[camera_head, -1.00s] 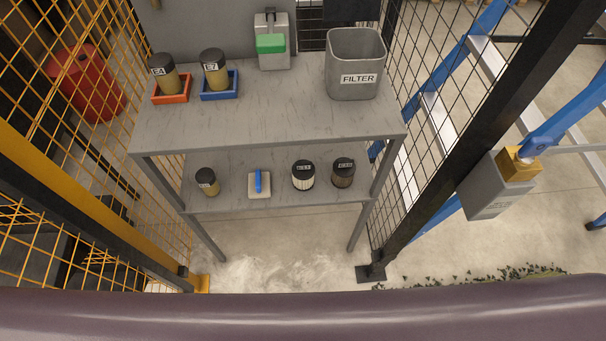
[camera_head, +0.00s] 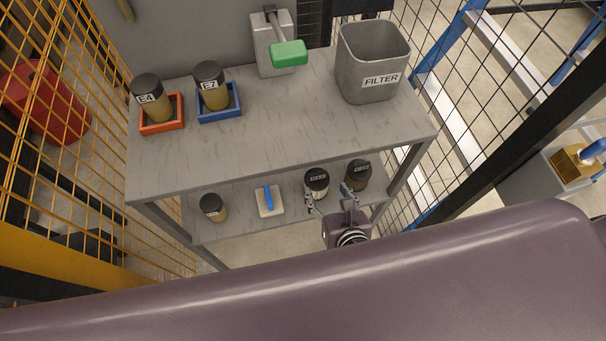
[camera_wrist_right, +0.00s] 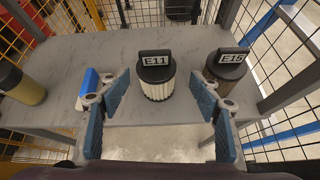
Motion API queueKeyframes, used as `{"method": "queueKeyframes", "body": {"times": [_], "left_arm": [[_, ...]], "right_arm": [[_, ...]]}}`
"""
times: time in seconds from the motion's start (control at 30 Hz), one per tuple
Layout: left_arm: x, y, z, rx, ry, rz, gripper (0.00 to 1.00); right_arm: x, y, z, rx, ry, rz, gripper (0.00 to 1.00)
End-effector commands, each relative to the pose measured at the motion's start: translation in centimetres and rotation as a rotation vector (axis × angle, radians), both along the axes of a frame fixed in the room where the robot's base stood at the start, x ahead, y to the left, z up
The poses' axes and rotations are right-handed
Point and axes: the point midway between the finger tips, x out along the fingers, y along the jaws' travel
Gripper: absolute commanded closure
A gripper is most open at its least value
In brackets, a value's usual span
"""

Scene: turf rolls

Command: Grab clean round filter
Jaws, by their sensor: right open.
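A round filter with a black cap labelled E11 and white, clean-looking pleats (camera_wrist_right: 158,84) stands upright on the lower shelf; it also shows in the head view (camera_head: 316,185). To its right stands a similar round filter labelled E15 (camera_wrist_right: 225,72) with darker, brownish pleats, also in the head view (camera_head: 358,176). My right gripper (camera_head: 331,200) is open and empty in front of the shelf. In the right wrist view its two blue-padded fingers (camera_wrist_right: 162,102) are spread, with the E11 filter beyond and between them. My left gripper is not in view.
The lower shelf also holds a yellow-brown filter (camera_head: 213,208) and a blue-handled tool (camera_head: 268,199). The table top (camera_head: 290,120) above has a grey FILTER bin (camera_head: 371,62), filters E4 (camera_head: 151,98) and E7 (camera_head: 211,86) in trays, and a green-fronted device (camera_head: 288,53). Mesh fences flank both sides.

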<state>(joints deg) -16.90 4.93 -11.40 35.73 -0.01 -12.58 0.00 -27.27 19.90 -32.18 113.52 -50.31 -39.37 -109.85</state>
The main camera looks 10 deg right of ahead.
Motion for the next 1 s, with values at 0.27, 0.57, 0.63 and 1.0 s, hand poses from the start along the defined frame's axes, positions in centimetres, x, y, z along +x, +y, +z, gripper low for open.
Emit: {"method": "queueKeyframes", "body": {"times": [0.27, 0.57, 0.63, 1.0], "left_arm": [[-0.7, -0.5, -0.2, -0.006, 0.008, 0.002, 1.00], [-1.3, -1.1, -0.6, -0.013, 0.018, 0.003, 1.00], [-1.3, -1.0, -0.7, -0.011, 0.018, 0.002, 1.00], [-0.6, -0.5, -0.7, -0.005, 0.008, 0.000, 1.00]], "right_arm": [[1.3, 0.5, 2.4, -0.095, -0.059, 0.058, 0.42], [4.1, 0.5, -0.1, -0.091, -0.056, 0.056, 0.42], [5.0, 0.5, -0.9, -0.091, -0.056, 0.054, 0.42], [6.7, 0.6, -1.8, -0.090, -0.055, 0.058, 0.42]]}}
